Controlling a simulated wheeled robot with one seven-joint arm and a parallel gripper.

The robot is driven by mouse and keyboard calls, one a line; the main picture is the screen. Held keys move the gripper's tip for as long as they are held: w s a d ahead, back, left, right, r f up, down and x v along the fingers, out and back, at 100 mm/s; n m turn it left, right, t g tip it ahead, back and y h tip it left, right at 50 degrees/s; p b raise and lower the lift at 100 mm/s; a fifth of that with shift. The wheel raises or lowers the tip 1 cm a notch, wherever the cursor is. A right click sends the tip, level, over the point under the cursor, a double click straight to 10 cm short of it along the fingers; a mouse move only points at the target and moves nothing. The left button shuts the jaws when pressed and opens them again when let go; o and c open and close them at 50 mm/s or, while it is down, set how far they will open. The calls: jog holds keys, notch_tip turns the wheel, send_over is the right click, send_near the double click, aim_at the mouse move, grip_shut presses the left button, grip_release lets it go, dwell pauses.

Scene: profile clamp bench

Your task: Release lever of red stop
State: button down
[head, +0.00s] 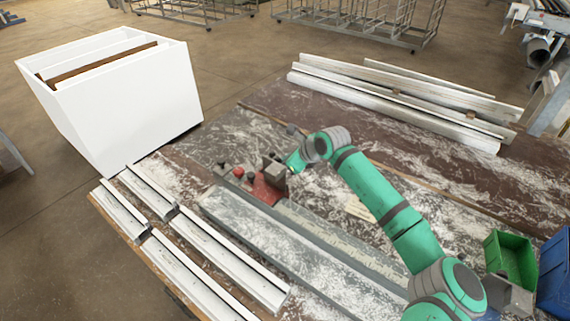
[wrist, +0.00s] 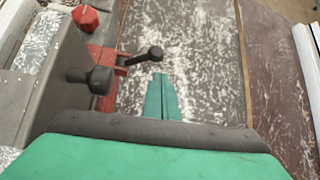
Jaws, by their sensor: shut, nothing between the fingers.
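The red stop (head: 264,194) sits on the grey rail near the middle of the bench, beside a dark block. In the wrist view its red body (wrist: 104,55) shows at left, partly hidden by the dark block and a black knob (wrist: 100,79). A dark lever with a round black end (wrist: 154,53) reaches out from the red body to the right. My gripper (wrist: 162,76) is shut and empty, its teal fingertips just below the lever end in the picture. I cannot tell whether they touch it. In the head view the fingers are largely hidden around the block.
A red knob (wrist: 86,17) stands at upper left in the wrist view. White profiles (head: 210,250) lie at the bench front and more (head: 400,105) at the back. A white box (head: 140,105) stands at left; a green bin (head: 510,258) at right.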

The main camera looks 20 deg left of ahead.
jog(key=shift+s+r, duration=0.15)
jog(key=shift+r, duration=0.2)
dwell(0.5)
notch_tip(320, 180, down, 2)
jog(key=w+d+f, duration=0.1)
jog(key=w+d, duration=0.1)
jog(key=d, duration=0.1)
jog(key=s+d+r, duration=0.4)
jog(key=s+r, duration=0.1)
jog(key=s, duration=0.3)
jog(key=shift+r, duration=0.15)
jog(key=shift+w+d, duration=0.1)
